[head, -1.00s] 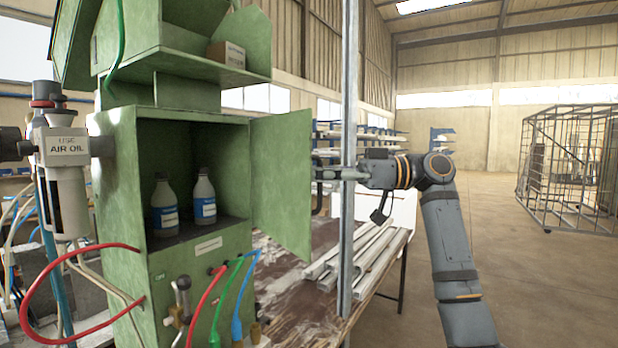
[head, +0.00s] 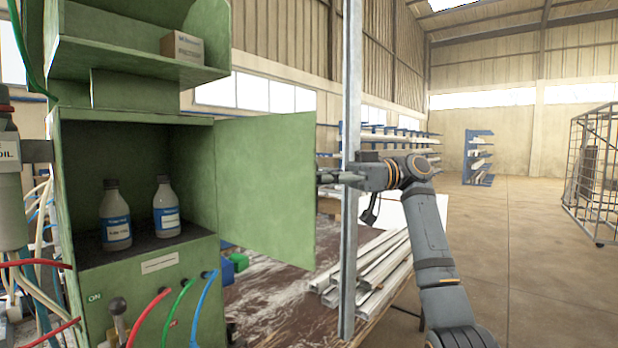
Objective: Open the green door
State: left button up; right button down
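The green door (head: 266,190) stands swung open to the right of the green cabinet (head: 140,118), showing its inner face. The cabinet's compartment is exposed, with two white bottles with blue labels, a left one (head: 116,218) and a right one (head: 166,208), on its floor. My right gripper (head: 328,177) is at the door's free outer edge, pointing left, with its fingertips at or very near that edge. I cannot tell whether they touch it or how far apart the fingers are. My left gripper is not in view.
A grey upright post (head: 350,90) stands beside my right gripper. Metal profiles (head: 372,268) lie on the bench (head: 290,325) below. Red, green and blue hoses (head: 205,300) come out of the cabinet front. A small box (head: 182,47) sits on the upper shelf. Open floor lies at right.

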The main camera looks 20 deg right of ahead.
jog(key=shift+f, duration=0.1)
jog(key=c, duration=1.8)
grip_release()
jog(key=shift+o, duration=0.4)
jog(key=shift+s+d, duration=0.15)
jog(key=shift+d, duration=0.15)
jog(key=d, duration=1.2)
jog(key=shift+s, duration=0.15)
